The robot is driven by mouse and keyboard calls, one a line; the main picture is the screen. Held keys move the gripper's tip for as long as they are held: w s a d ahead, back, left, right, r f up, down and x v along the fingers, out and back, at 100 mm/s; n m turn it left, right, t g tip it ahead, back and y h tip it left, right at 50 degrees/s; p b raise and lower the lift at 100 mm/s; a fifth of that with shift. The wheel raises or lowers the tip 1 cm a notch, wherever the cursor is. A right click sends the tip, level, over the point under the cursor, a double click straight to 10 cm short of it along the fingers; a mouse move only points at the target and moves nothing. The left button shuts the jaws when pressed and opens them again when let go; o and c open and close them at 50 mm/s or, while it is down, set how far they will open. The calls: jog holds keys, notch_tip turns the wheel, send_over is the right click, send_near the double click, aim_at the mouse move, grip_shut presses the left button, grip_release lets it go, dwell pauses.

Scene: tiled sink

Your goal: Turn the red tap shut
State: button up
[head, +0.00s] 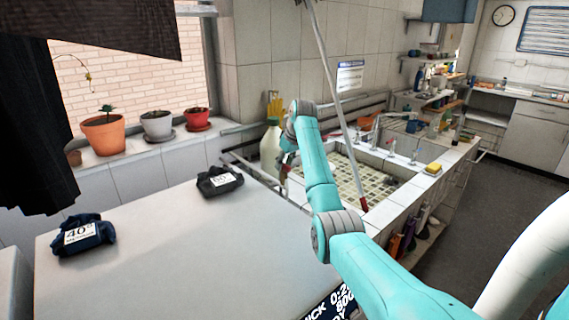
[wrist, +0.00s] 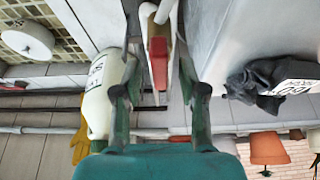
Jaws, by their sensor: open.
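A red tap handle (wrist: 158,62) on a white pipe (wrist: 150,20) shows in the wrist view, upper middle. My gripper (wrist: 156,48) is open, with one finger on each side of the red handle in the picture. I cannot tell whether either finger touches it. In the head view my gripper (head: 286,160) is at the sink's left end, beside a pale bottle, mostly behind my own arm. The red tap cannot be made out clearly there.
The pale bottle (wrist: 107,95) stands close to my gripper's left finger in the wrist view. A dark cloth bundle (head: 218,182) lies on the white worktop (head: 150,240). A long pole (head: 338,100) leans across the sink (head: 395,182). Potted plants line the sill.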

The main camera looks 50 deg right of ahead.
grip_shut()
jog(key=shift+m, duration=0.4)
jog(key=m, duration=0.2)
jog(key=m+h, duration=0.1)
jog(key=shift+a+m+g+h, duration=0.15)
jog(key=shift+m+g+h, duration=0.15)
jog(key=shift+m, duration=0.1)
jog(key=m+g+h, duration=0.1)
jog(key=m, duration=0.3)
jog(key=shift+w+m, duration=0.1)
jog(key=shift+m, duration=0.2)
jog(key=m+g, duration=0.1)
jog(key=m, duration=0.1)
jog(key=m+g, duration=0.1)
jog(key=m, duration=0.1)
jog(key=shift+w+m+h, duration=0.1)
jog(key=shift+m+h, duration=0.2)
jog(key=shift+h, duration=0.1)
jog(key=m+g, duration=0.1)
jog(key=m, duration=0.3)
jog(key=shift+g, duration=0.3)
